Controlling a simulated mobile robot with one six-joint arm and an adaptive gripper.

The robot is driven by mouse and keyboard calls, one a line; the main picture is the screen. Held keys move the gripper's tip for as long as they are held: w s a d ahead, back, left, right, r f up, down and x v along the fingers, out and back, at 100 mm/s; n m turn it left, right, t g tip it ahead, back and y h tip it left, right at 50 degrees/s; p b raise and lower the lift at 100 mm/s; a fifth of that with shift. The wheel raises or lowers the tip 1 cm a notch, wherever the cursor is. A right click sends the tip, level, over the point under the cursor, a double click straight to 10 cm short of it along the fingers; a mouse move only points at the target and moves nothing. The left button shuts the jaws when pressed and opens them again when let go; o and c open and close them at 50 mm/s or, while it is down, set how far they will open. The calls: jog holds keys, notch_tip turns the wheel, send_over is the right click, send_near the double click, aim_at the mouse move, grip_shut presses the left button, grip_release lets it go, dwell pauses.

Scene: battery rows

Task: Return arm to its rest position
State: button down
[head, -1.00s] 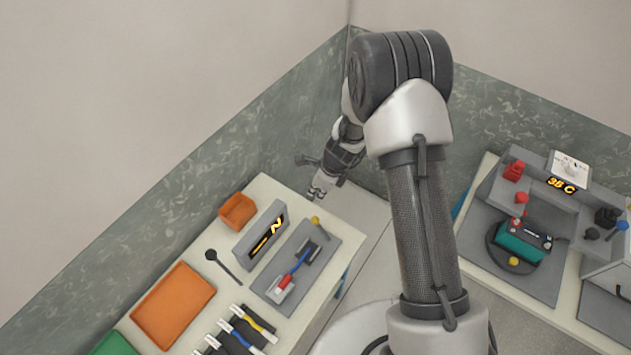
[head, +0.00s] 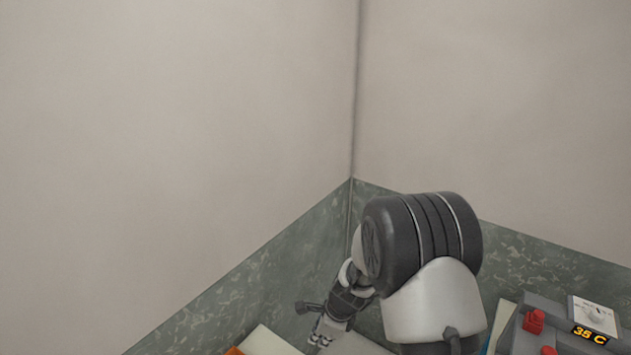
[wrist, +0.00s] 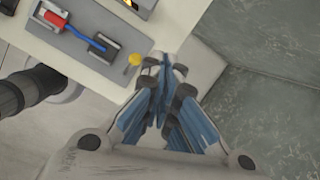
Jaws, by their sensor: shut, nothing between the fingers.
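My gripper (head: 318,341) shows small at the bottom of the head view, below my raised arm, near the corner of the bench. In the wrist view my gripper (wrist: 165,75) points past the bench edge, its blue-lined fingers close together with nothing between them. It is apart from the bench things. Its fingertips are partly cut off or hard to make out in the head view.
The pale bench (wrist: 100,65) bears a grey board (wrist: 72,48) with a red and blue cabled piece (wrist: 85,36) and a yellow knob (wrist: 134,59). At right stands a grey station with a display (head: 590,335). Walls meet behind my arm.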

jog(key=s+d+r+n+t+b, duration=0.1)
jog(key=s+d+r+n+b, duration=0.1)
jog(key=s+r+n+b, duration=0.4)
jog(key=s+d+r+n+b, duration=0.2)
jog(key=s+r+n, duration=0.15)
jog(key=r, duration=0.35)
jog(key=s+d+n+t+h+b, duration=0.1)
jog(key=s+d+n+b, duration=0.3)
jog(key=s, duration=0.5)
jog(key=s+d+n+t+h+b, duration=0.1)
jog(key=s+d+n+h+b, duration=0.1)
jog(key=s+d+n+b, duration=0.2)
jog(key=s+d+n, duration=0.1)
jog(key=s+n, duration=0.2)
jog(key=s, duration=0.2)
jog(key=shift+s+f+b, duration=0.2)
jog(key=shift+s+b, duration=0.1)
jog(key=shift+s, duration=0.05)
jog(key=shift+a, duration=0.15)
